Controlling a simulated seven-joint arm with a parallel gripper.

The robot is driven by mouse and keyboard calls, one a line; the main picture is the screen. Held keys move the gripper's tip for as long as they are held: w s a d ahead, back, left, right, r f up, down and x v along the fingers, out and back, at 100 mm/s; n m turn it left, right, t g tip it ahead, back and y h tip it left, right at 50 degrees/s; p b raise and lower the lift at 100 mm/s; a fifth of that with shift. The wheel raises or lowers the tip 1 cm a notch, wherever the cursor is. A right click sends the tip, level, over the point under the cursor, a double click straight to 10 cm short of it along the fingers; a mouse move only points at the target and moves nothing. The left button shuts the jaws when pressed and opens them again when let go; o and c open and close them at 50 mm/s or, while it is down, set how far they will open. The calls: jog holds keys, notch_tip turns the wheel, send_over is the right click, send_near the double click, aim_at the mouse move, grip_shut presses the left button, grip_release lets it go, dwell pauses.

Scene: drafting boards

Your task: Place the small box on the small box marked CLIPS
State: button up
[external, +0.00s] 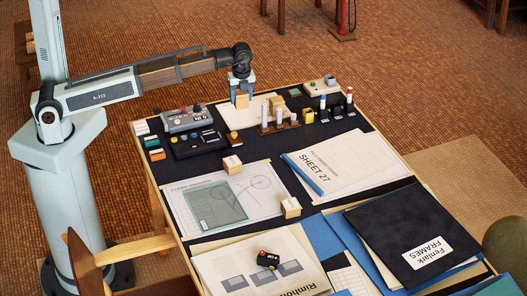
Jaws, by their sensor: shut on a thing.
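My gripper (241,92) is at the far side of the table, pointing down, shut on a small tan box (242,102). The held box is over a pale sheet; I cannot tell how far above it. One small box with a pale top (232,164) stands near the middle of the table, beside a drawing. Another similar small box (290,207) stands nearer, at the right corner of that drawing. Their marks are too small to read, so I cannot tell which says CLIPS.
A grey device (187,119) and a dark tray (198,142) are left of my gripper. A wooden rack with white cylinders (279,126) is close on its right. A sheet stack (335,164), a dark folder (400,225) and a small black device (268,259) lie nearer.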

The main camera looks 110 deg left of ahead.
jog(key=w+d+r+m+t, duration=0.1)
jog(key=w+d+m, duration=0.2)
jog(key=w+d, duration=1.2)
jog(key=w+d+r+m, duration=0.25)
jog(key=w+d, duration=0.95)
jog(key=d, duration=0.8)
jog(key=m, duration=0.3)
send_over(292, 202)
jog(key=shift+n, duration=0.25)
jog(key=shift+d+f, duration=0.15)
jog(key=shift+f, duration=1.4)
jog(key=shift+d+f, duration=0.15)
jog(key=shift+f, duration=1.45)
jog(key=shift+d+f, duration=0.15)
jog(key=shift+f, duration=1.4)
jog(key=shift+f, duration=0.15)
jog(key=o, duration=1.1)
jog(key=r, duration=0.4)
jog(key=d+r, duration=0.1)
jog(key=r, duration=0.7)
jog(key=shift+d+r, duration=0.1)
jog(key=shift+d, duration=0.3)
